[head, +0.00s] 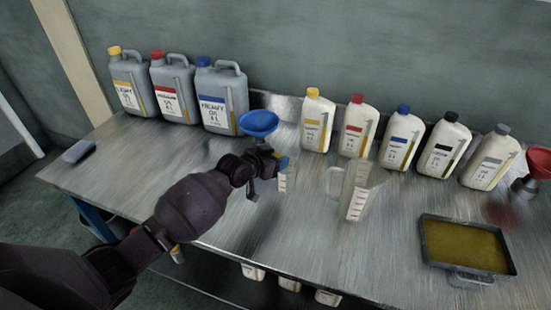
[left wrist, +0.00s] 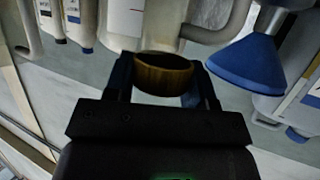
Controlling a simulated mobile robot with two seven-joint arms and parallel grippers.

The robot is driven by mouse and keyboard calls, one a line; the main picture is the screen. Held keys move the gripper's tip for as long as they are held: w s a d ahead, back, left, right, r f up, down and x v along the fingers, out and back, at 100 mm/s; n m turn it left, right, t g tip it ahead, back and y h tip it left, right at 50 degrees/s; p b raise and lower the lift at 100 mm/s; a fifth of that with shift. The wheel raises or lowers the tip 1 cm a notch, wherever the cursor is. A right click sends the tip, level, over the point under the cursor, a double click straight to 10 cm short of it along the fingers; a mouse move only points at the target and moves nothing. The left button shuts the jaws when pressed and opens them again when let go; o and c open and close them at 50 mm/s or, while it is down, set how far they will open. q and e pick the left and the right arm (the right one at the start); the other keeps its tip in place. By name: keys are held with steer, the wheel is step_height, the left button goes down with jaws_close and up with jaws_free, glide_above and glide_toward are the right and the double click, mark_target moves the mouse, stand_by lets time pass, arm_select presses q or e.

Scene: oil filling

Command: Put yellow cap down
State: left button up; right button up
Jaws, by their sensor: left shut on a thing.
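My left gripper (head: 279,161) is above the metal table, left of the clear measuring jug. In the left wrist view, its two fingers (left wrist: 163,80) are shut on the yellow cap (left wrist: 163,73), a brownish-yellow ring. In the head view the cap is too small and covered to make out clearly. The gap between the cap and the table surface cannot be judged. My right gripper is not in view.
A blue funnel (head: 258,122) stands behind my gripper. Grey canisters (head: 174,92) and white bottles (head: 358,128) line the back. An oil tray (head: 427,262) is at right.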

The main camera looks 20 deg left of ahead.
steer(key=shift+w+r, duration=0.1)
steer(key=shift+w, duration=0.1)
arm_select(q)
steer(key=shift+f, duration=0.25)
steer(key=o, duration=0.9)
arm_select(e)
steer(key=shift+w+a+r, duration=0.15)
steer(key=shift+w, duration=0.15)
arm_select(q)
steer(key=shift+r, duration=0.2)
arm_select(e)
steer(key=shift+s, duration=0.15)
arm_select(q)
steer(key=shift+r, duration=0.25)
steer(key=p+v, duration=0.1)
steer(key=v, duration=1.1)
steer(key=shift+a+f, duration=0.1)
steer(key=shift+f, duration=0.05)
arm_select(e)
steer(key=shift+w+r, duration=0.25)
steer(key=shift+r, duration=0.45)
